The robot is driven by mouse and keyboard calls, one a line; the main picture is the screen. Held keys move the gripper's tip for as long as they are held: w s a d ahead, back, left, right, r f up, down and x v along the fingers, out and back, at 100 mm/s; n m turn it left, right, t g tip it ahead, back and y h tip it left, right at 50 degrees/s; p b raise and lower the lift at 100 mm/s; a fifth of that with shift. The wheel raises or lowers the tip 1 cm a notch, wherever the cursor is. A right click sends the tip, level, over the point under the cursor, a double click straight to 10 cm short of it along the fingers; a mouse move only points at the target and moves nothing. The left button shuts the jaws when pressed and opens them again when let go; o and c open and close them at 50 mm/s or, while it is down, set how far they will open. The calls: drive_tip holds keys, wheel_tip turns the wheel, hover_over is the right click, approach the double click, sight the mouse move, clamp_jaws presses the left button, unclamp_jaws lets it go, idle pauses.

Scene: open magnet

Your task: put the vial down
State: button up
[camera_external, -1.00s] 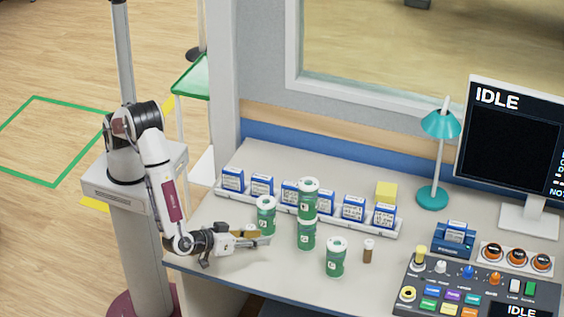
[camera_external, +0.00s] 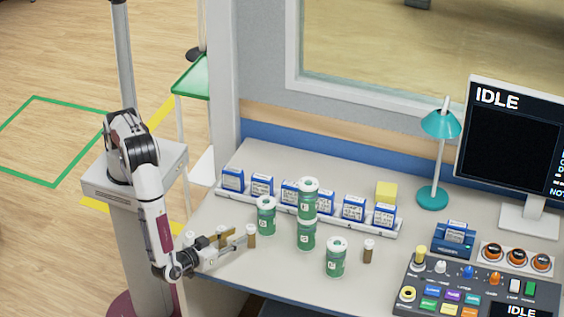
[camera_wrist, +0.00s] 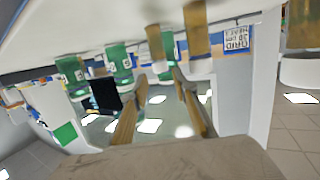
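My gripper (camera_external: 238,238) is at the desk's left front; its tan fingers (camera_wrist: 160,76) are spread apart with nothing between them. A brown vial with a white cap (camera_external: 251,236) stands upright on the desk just beyond the fingertips, apart from them as far as I can tell. In the wrist view, which is upside down, this vial (camera_wrist: 155,45) is ahead of the fingers. A second vial (camera_wrist: 197,30) is nearer, beside the fingers, and a third (camera_wrist: 304,28) is at the right edge. In the external view these two are partly hidden by my gripper and arm. Another vial (camera_external: 368,252) stands farther right.
Several green jars (camera_external: 336,258) stand right of my gripper, one stacked on another. A white rack (camera_external: 392,230) of blue boxes runs behind them. A control panel (camera_external: 460,305), teal lamp (camera_external: 432,198) and monitor (camera_external: 508,145) are at the right. Bare desk lies in front of the jars.

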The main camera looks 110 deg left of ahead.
sight(251, 227)
drive_tip(key=shift+x, duration=1.2)
drive_tip(key=shift+a, duration=0.1)
drive_tip(key=shift+x, duration=2.5)
drive_tip(key=shift+f, duration=0.15)
clamp_jaws()
